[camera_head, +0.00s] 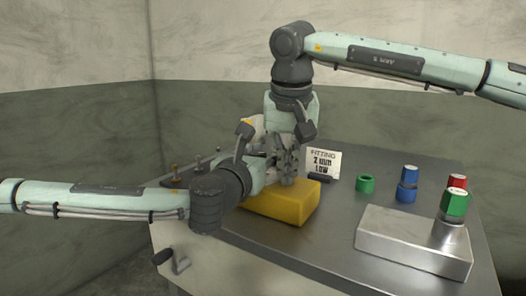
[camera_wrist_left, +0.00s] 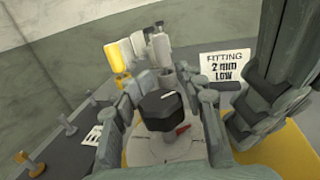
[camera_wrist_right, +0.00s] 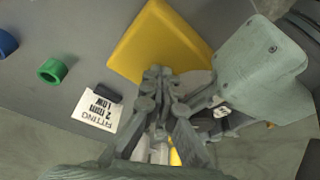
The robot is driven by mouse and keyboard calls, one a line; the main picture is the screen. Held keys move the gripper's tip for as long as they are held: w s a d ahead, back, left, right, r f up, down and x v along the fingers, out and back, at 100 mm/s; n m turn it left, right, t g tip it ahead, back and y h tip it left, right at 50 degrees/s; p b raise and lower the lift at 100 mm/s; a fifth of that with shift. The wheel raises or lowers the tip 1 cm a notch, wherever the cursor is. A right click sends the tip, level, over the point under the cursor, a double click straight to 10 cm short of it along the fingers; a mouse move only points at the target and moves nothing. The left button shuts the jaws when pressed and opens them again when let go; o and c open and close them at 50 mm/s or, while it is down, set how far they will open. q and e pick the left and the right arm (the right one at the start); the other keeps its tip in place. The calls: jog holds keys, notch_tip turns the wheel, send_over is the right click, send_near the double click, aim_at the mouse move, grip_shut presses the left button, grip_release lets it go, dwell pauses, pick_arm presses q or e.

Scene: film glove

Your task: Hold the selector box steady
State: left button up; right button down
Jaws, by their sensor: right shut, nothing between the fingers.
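The yellow selector box (camera_head: 290,206) sits on the grey table, largely covered by my grippers. In the left wrist view, its black knob (camera_wrist_left: 161,109) stands on a pale round dial (camera_wrist_left: 165,150) with a red mark. My left gripper (camera_head: 270,150) comes in low from the left. Its fingers are apart, one on each side of the knob; I cannot tell whether they touch it. My right gripper (camera_head: 288,178) points down at the box. In the right wrist view its fingertips (camera_wrist_right: 158,72) are together and empty against or just above the yellow box (camera_wrist_right: 155,35); contact is unclear.
A white card (camera_head: 322,161) reading "FITTING 2 mm LOW" stands behind the box. A green ring (camera_head: 365,184), blue pieces (camera_head: 407,185), a red-topped piece (camera_head: 457,182) and a metal block (camera_head: 415,240) holding a green-topped piece (camera_head: 454,203) are at right. Small pegs (camera_wrist_left: 32,162) line the left.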

pick_arm(q)
jog(key=shift+f, duration=0.1)
jog(key=v, duration=1.2)
jog(key=shift+s, duration=0.1)
